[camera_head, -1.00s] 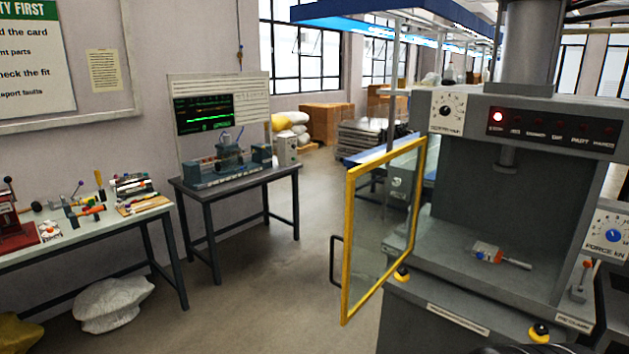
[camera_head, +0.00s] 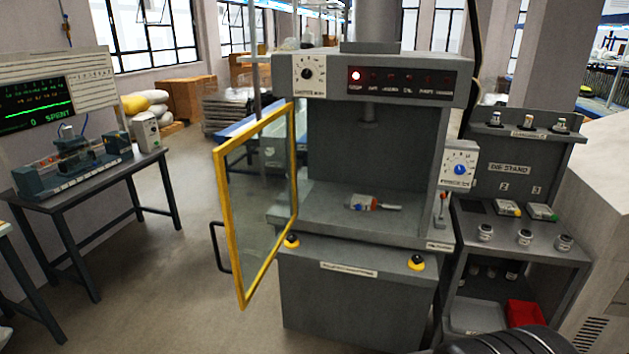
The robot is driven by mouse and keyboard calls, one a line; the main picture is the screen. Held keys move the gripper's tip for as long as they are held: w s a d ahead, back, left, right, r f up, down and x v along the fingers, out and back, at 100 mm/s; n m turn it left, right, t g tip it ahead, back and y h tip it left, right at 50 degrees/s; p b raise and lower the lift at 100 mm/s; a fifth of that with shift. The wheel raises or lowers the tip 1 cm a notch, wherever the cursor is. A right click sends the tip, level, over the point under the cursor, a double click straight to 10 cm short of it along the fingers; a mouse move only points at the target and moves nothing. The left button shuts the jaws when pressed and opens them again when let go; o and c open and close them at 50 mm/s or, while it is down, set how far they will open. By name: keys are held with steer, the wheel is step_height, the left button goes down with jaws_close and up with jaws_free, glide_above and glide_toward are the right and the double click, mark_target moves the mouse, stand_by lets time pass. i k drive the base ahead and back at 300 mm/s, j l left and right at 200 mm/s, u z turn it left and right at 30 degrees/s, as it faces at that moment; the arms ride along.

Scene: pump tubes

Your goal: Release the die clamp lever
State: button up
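The die clamp lever (camera_head: 442,208) stands at the right front of the grey press (camera_head: 345,300), beside its work opening. It is a short, roughly upright stick with a red knob on top. A small label (camera_head: 440,246) sits below it. A small die (camera_head: 362,203), grey with blue and red parts and a handle pointing right, lies on the press bed (camera_head: 325,220). My gripper is not in view; only a dark rounded part, which seems to be mine, shows at the bottom edge right of the middle. Nothing is seen touching the lever.
A yellow-framed guard door (camera_head: 230,225) stands open at the press's left. A die stand (camera_head: 520,160) with dies and small weights is close to the right, with a red bin (camera_head: 525,313) low down. A bench (camera_head: 90,185) is at left. Floor between bench and press is clear.

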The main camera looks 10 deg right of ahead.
mark_target(443, 195)
steer(key=i+j+z, duration=0.25)
steer(key=j, duration=0.6)
steer(key=i+j+z, duration=0.1)
steer(key=j+z, duration=0.2)
steer(key=j, duration=0.5)
steer(key=j+z, duration=0.25)
steer(key=j, duration=0.6)
steer(key=i+l+z, duration=0.15)
steer(key=i+l, duration=0.65)
steer(key=l, duration=0.4)
steer(key=i+l+z, duration=0.1)
steer(key=i+l, duration=0.7)
steer(key=l, duration=0.25)
steer(key=i+l+z, duration=0.15)
steer(key=i+l, duration=0.75)
steer(key=l, duration=0.15)
steer(key=i+j, duration=0.1)
steer(key=j, duration=0.25)
steer(key=i+j, duration=0.15)
steer(key=j, duration=0.15)
